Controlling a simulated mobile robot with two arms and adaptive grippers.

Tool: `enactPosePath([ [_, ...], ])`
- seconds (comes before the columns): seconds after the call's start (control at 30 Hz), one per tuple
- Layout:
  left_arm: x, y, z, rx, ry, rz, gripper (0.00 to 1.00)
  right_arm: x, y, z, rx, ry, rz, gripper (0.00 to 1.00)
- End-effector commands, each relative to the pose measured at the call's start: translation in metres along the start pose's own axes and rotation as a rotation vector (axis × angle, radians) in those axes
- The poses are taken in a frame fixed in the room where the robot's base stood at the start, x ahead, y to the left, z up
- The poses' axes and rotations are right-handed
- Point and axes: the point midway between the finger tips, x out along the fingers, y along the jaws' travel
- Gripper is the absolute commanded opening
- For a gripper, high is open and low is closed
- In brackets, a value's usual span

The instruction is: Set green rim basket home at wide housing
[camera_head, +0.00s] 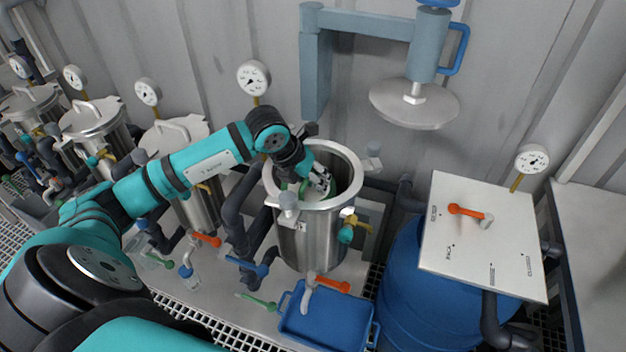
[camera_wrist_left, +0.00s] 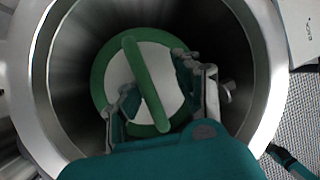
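The wide housing (camera_head: 312,240) is an open steel vessel near the middle of the head view. Its bright rim also shows in the left wrist view (camera_wrist_left: 40,75). The green rim basket (camera_wrist_left: 100,80) is inside the housing, with a pale disc and a green bar handle (camera_wrist_left: 138,65) across it. My left gripper (camera_head: 319,182) reaches down into the housing mouth. In the left wrist view its fingers (camera_wrist_left: 155,76) are apart, one on each side of the bar, with gaps visible. How deep the basket sits is hard to tell. My right gripper is out of view.
A round steel lid (camera_head: 415,105) hangs from a blue-grey arm (camera_head: 365,25), up and right of the housing. Clamp knobs stand around the rim. A blue tray (camera_head: 325,322) lies below. A blue barrel (camera_head: 405,270) with a white board (camera_head: 470,260) stands at right. Lidded vessels (camera_head: 92,118) stand at left.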

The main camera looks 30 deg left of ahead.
Motion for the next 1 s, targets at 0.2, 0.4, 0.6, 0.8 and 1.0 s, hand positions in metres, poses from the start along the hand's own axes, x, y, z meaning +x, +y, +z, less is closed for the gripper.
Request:
enactPosePath([
  [0.2,0.001,0.001,-0.003,-0.001,0.009,0.002,0.33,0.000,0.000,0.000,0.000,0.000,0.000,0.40],
  [0.4,-0.022,0.002,-0.001,0.001,0.003,0.004,0.33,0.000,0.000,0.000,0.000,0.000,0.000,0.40],
  [0.6,-0.067,0.001,0.000,0.003,-0.001,0.004,0.33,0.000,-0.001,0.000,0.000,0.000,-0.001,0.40],
  [0.8,-0.103,0.001,0.001,0.002,-0.001,0.003,0.33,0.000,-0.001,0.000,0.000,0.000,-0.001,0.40],
  [1.0,-0.118,0.000,0.000,0.000,0.001,0.001,0.33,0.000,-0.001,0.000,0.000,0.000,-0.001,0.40],
])
